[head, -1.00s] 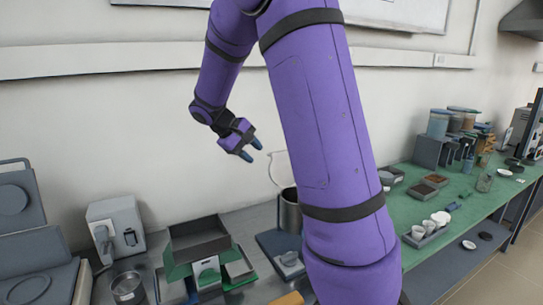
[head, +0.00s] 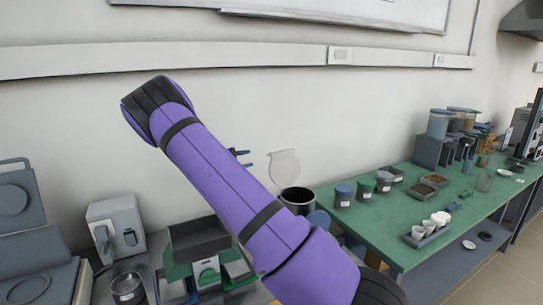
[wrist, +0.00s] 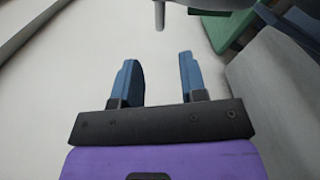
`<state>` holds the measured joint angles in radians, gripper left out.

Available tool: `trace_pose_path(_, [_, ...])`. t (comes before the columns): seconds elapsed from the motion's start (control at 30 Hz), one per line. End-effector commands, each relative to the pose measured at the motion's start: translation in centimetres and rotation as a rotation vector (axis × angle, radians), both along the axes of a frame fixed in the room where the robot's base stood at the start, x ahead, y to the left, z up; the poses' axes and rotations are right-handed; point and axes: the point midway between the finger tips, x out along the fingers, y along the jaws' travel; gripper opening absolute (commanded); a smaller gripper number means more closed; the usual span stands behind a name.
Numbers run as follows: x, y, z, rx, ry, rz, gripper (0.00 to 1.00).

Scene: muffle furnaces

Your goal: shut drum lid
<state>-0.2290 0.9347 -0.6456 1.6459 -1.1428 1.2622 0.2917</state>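The drum (head: 298,196) is a dark metal cylinder on the bench against the wall, with its top open. Its pale round lid (head: 284,168) stands raised, roughly upright, behind the opening. My arm hides part of the drum's front.
Lidded jars (head: 344,195) stand right of the drum on a green bench (head: 400,236). Trays and a cup rack (head: 427,232) are further right. A dark bin (head: 197,238), a metal pot (head: 127,288) and a grey device (head: 117,228) stand to the left. The wall is close behind.

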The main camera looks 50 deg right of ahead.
Motion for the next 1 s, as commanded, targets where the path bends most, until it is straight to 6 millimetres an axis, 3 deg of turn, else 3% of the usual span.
trace_pose_path(0.17, [-0.3,-1.3,0.0,-0.006,0.004,0.000,0.39])
trace_pose_path(0.63, [-2.7,-8.5,-0.1,-0.003,0.003,0.000,0.39])
trace_pose_path(1.0, [-3.2,-10.3,0.0,-0.003,0.002,0.002,0.39])
